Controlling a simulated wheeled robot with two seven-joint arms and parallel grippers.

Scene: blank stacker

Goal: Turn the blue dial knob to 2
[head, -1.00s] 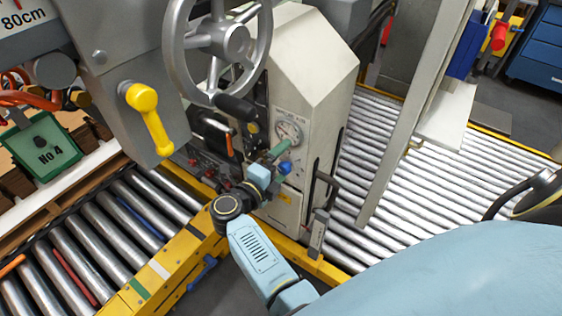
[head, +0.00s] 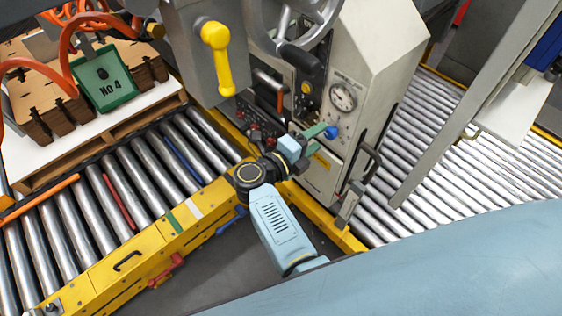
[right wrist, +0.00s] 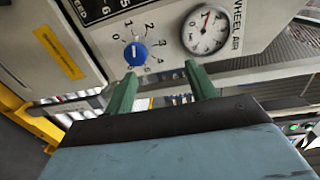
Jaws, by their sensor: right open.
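The blue dial knob (right wrist: 136,54) is on the grey machine's front panel in the right wrist view, ringed by printed numbers. Its pointer mark is too small to read surely. The knob also shows in the head view (head: 332,132), below a round gauge. My right gripper (right wrist: 160,70) is open, with two green fingers and nothing between them. In the wrist view the knob lies just above the left fingertip, not centred between the fingers. In the head view my right gripper (head: 319,138) is just left of the knob. My left gripper is out of view.
A pressure gauge (right wrist: 205,31) is right of the knob. A black handle (head: 368,160) sticks out on the machine's right. A yellow lever (head: 217,60) and a handwheel (head: 325,12) are above. Roller conveyors flank the machine, with a yellow rail (head: 150,245) in front.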

